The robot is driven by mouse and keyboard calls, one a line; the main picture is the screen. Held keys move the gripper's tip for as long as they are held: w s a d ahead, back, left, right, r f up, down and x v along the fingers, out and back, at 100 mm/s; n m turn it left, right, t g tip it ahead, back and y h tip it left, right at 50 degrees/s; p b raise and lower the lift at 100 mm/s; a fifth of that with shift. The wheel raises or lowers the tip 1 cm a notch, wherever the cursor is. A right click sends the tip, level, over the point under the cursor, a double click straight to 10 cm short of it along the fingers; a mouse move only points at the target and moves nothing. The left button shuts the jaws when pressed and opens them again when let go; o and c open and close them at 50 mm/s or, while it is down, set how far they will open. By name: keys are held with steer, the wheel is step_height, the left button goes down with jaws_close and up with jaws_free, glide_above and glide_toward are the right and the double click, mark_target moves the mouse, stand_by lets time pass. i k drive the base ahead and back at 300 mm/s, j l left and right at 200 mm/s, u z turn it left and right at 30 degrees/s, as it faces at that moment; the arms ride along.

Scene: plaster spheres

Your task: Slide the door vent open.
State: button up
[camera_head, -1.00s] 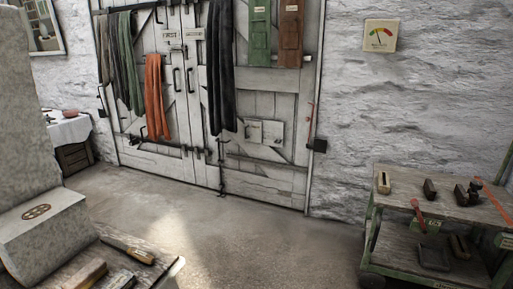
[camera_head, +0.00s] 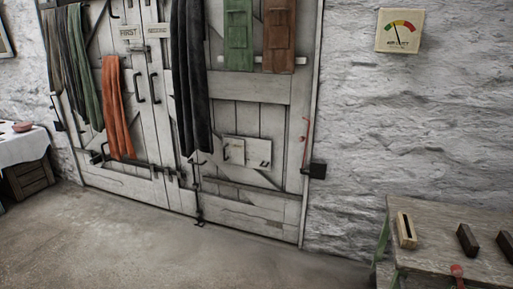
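The door vent (camera_head: 247,151) is a small pale panel low on the right leaf of the white plank double door (camera_head: 262,96). It has a plate at its left side and a small dark handle or catch near its lower right. I cannot tell from here how far its slide stands open. My gripper is not in view.
Dark, striped and orange cloths (camera_head: 118,108) hang on the door, with green and brown boards (camera_head: 238,37) above the vent. A wooden-topped cart (camera_head: 438,238) with blocks stands at the lower right. A white-clothed table (camera_head: 22,146) is at the left. The floor before the door is clear.

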mark_target(233, 152)
steer(key=i+l+u, duration=0.1)
steer(key=i, duration=1.35)
steer(key=i+l+u, duration=0.1)
steer(key=i+u, duration=0.25)
steer(key=i+l+u, duration=0.35)
steer(key=i, duration=0.2)
steer(key=i+l+u, duration=0.3)
steer(key=i, duration=0.1)
